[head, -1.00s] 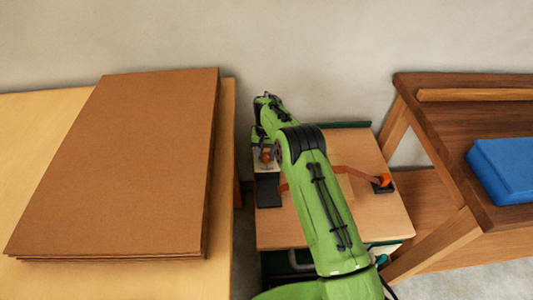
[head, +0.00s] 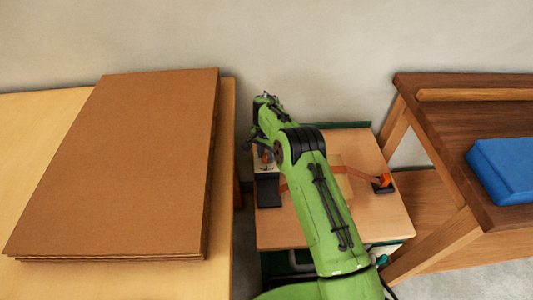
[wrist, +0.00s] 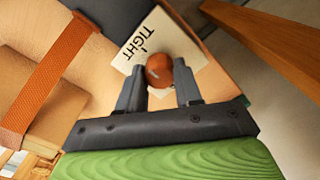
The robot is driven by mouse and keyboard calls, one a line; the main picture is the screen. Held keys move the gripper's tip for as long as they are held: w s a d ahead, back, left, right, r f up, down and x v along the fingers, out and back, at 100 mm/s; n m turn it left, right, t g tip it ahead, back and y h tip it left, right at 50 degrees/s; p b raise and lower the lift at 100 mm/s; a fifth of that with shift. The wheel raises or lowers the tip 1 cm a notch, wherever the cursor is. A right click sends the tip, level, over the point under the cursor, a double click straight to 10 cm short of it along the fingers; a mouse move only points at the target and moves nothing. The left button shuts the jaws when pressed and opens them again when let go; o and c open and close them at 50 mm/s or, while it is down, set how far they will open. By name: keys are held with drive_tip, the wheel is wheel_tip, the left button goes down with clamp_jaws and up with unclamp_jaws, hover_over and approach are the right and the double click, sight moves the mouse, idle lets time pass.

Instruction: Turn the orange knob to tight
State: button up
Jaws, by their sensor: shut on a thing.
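The orange knob (wrist: 160,70) is between the two fingers of my gripper (wrist: 158,82) in the wrist view. The fingers stand on either side of it and are shut on it. A pale label (wrist: 138,50) printed "TIGHT" with a short mark lies beside and under the knob. In the head view the knob (head: 266,157) shows as a small orange spot below my gripper (head: 262,143), near the left edge of the small bench top (head: 300,225). Where the knob points is hard to tell.
An orange-brown strap (wrist: 48,75) crosses a tan block (wrist: 30,85). In the head view the strap ends at an orange piece (head: 385,179). A black pad (head: 268,191) lies near the knob. Brown boards (head: 125,165) are at left, a wooden bench with a blue block (head: 505,170) at right.

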sight(267, 155)
drive_tip(key=o, duration=1)
drive_tip(key=shift+o, duration=0.2)
wheel_tip(267, 155, up, 16)
drive_tip(key=p, duration=0.5)
drive_tip(key=shift+f, duration=0.1)
